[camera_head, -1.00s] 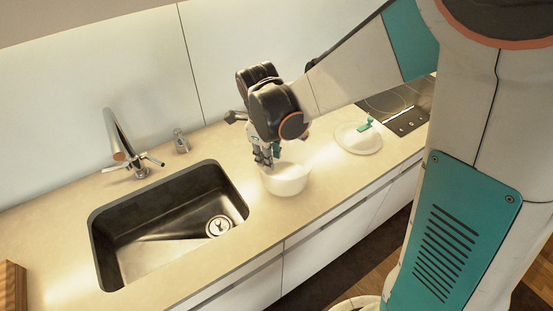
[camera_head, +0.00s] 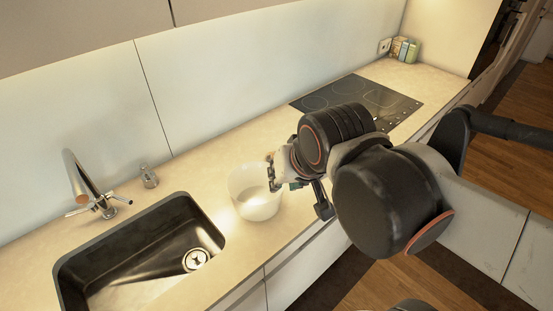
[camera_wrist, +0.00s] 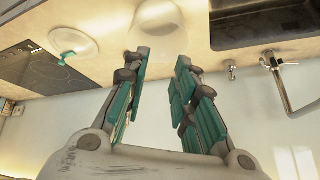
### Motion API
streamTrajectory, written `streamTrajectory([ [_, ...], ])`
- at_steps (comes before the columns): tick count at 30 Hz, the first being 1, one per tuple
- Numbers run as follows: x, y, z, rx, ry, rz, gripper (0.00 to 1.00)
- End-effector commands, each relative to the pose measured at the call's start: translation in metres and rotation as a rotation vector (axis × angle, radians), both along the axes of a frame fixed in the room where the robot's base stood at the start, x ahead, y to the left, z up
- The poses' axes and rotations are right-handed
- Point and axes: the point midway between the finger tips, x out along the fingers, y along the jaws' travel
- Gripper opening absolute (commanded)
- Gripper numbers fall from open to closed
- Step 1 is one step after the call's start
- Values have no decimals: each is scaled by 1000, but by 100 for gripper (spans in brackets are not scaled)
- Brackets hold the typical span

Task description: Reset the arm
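My gripper (camera_head: 272,175) is at the right side of the white pot in the head view, where the folded arm hides most of it. In the wrist view my gripper (camera_wrist: 163,60) shows two teal-padded fingers standing apart with nothing between the pads. The white pot (camera_head: 254,206) stands on the counter right of the sink; it also shows in the wrist view (camera_wrist: 155,22), beyond the fingertips. Whether the fingers touch the pot cannot be told.
The sink (camera_head: 150,252) and tap (camera_head: 85,185) are at the left, with a small dispenser (camera_head: 148,176) behind. The black cooktop (camera_head: 385,98) lies behind my arm. A white lid with a teal handle (camera_wrist: 75,40) shows in the wrist view. Small boxes (camera_head: 404,49) stand at the far corner.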

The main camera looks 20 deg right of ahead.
Motion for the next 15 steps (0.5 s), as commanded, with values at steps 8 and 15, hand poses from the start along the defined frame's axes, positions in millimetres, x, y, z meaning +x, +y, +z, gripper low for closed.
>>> streamTrajectory([
  [8, -15, -5, 1, -129, -52, 186, 25],
  [15, -15, -5, 1, -132, -52, 191, 25],
])
